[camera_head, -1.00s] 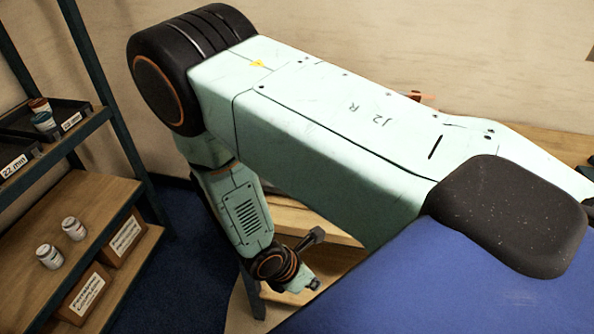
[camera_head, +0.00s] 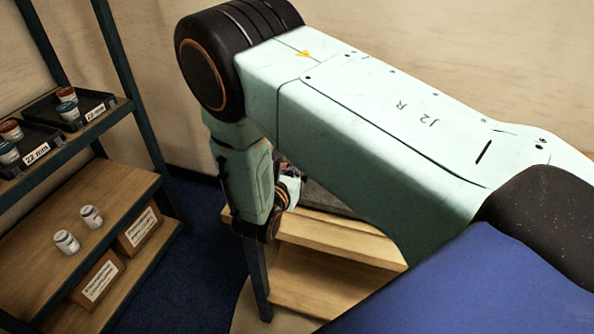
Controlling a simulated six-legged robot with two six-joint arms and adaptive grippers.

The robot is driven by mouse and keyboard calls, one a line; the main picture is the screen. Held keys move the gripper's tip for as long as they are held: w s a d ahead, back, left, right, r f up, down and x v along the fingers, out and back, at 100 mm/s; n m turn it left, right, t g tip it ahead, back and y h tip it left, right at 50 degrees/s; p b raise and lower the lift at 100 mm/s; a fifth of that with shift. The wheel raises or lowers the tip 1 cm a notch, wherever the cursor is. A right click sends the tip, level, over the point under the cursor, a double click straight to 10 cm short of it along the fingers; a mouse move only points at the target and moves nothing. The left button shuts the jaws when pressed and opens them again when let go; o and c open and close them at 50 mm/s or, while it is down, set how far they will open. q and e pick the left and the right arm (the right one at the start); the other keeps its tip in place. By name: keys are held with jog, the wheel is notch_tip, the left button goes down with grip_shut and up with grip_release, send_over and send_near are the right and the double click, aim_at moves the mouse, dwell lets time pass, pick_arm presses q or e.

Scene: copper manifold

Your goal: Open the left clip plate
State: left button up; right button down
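No clip plate or copper manifold can be made out. My large pale-green arm, marked "J2 R", comes in from the right and covers the centre of the view. Its forearm hangs down at the left, in front of a wooden bench (camera_head: 330,235). The wrist shows partly beside the forearm, but I cannot see the gripper's fingers. My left gripper is not in view.
A dark-framed shelf rack (camera_head: 75,245) stands at the left. Blue floor (camera_head: 195,265) is clear between rack and bench.

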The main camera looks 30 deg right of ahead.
jog(key=x, duration=0.2)
jog(key=b+x, duration=0.1)
jog(key=x, duration=0.1)
jog(key=b+x, duration=0.1)
jog(key=x, duration=0.2)
jog(key=shift+s+d+f, duration=0.15)
jog(key=shift+s+f, duration=0.2)
jog(key=shift+s, duration=0.05)
jog(key=shift+w+d, duration=0.2)
jog(key=shift+w, duration=0.1)
jog(key=shift+a+r, duration=0.2)
jog(key=shift+w+d+f, duration=0.1)
jog(key=shift+w+d, duration=0.05)
jog(key=shift+d, duration=0.2)
jog(key=shift+d+g, duration=0.15)
jog(key=shift+g, duration=0.15)
jog(key=shift+w+d+r+g+y+p, duration=0.1)
jog(key=shift+w+r+g+y+p, duration=0.2)
jog(key=shift+r+g+y, duration=0.45)
jog(key=shift+w+d+f+y+b, duration=0.15)
jog(key=shift+d+f+y+b, duration=0.15)
jog(key=shift+b, duration=0.25)
jog(key=shift+w+d, duration=0.1)
jog(key=shift+w, duration=0.05)
